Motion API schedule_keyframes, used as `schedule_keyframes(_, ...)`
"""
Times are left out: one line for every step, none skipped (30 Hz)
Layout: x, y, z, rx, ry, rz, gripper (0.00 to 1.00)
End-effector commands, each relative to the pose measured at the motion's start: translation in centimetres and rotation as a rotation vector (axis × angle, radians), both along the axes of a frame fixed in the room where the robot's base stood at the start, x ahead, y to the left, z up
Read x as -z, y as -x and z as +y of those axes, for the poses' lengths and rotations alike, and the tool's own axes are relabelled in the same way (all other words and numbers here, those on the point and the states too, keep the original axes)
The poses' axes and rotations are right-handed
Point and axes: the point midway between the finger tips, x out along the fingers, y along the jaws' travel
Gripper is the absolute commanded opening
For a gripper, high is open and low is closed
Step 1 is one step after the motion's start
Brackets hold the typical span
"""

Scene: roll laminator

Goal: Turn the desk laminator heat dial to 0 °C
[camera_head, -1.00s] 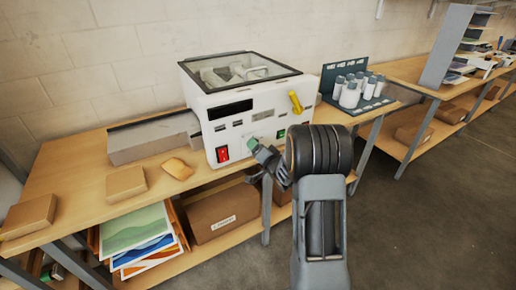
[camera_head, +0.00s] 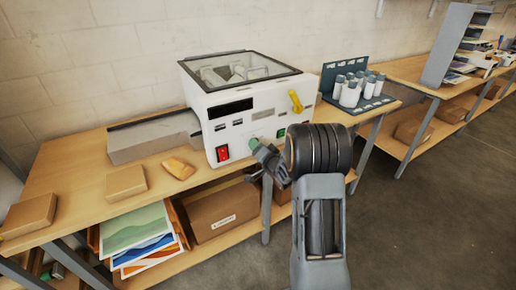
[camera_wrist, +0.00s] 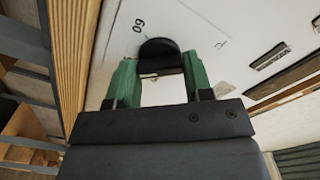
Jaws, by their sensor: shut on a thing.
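The white desk laminator (camera_head: 222,103) stands on the wooden bench, with a dark display, a red switch (camera_head: 223,153), a green button (camera_head: 281,133) and a yellow lever (camera_head: 296,101) on its front. In the wrist view, the black heat dial (camera_wrist: 159,52) sits on the white panel (camera_wrist: 203,20), with the mark "60" printed at its upper left. My gripper (camera_wrist: 158,75), with green fingertips, is shut on the dial, one finger on each side. It also shows in the head view (camera_head: 255,145) at the front of the laminator. The dial's pointer cannot be made out.
A grey box-like tray (camera_head: 150,140) stands left of the laminator. A dark rack with several white bottles (camera_head: 350,95) stands to the right. Small cartons (camera_head: 125,182) and a tan lump (camera_head: 178,168) lie on the bench. A carton (camera_head: 222,213) and coloured sheets (camera_head: 140,240) fill the shelf below.

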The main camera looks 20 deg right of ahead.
Motion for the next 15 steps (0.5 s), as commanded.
schedule_keyframes(0.09, 0.00, -0.01, 0.000, 0.007, -0.001, 0.23)
schedule_keyframes(0.12, 0.00, -0.01, 0.000, 0.013, -0.001, 0.23)
schedule_keyframes(0.18, 0.00, -0.01, 0.000, 0.025, -0.003, 0.23)
schedule_keyframes(0.22, 0.00, 0.00, 0.000, 0.036, -0.005, 0.23)
schedule_keyframes(0.27, 0.00, -0.01, 0.000, 0.048, -0.007, 0.23)
schedule_keyframes(0.33, 0.00, 0.00, 0.000, 0.067, -0.009, 0.23)
schedule_keyframes(0.35, 0.00, 0.00, -0.001, 0.084, -0.012, 0.23)
schedule_keyframes(0.38, 0.00, 0.00, -0.001, 0.103, -0.014, 0.23)
schedule_keyframes(0.47, 0.00, 0.00, -0.001, 0.132, -0.017, 0.23)
schedule_keyframes(0.51, 0.00, 0.00, -0.001, 0.156, -0.020, 0.23)
schedule_keyframes(0.51, 0.00, 0.00, 0.000, 0.179, -0.024, 0.23)
schedule_keyframes(0.56, 0.00, 0.00, 0.000, 0.215, -0.027, 0.23)
schedule_keyframes(0.60, 0.00, -0.01, 0.000, 0.242, -0.031, 0.23)
schedule_keyframes(0.58, 0.00, -0.01, 0.001, 0.270, -0.034, 0.23)
schedule_keyframes(0.60, 0.01, -0.01, 0.001, 0.308, -0.039, 0.23)
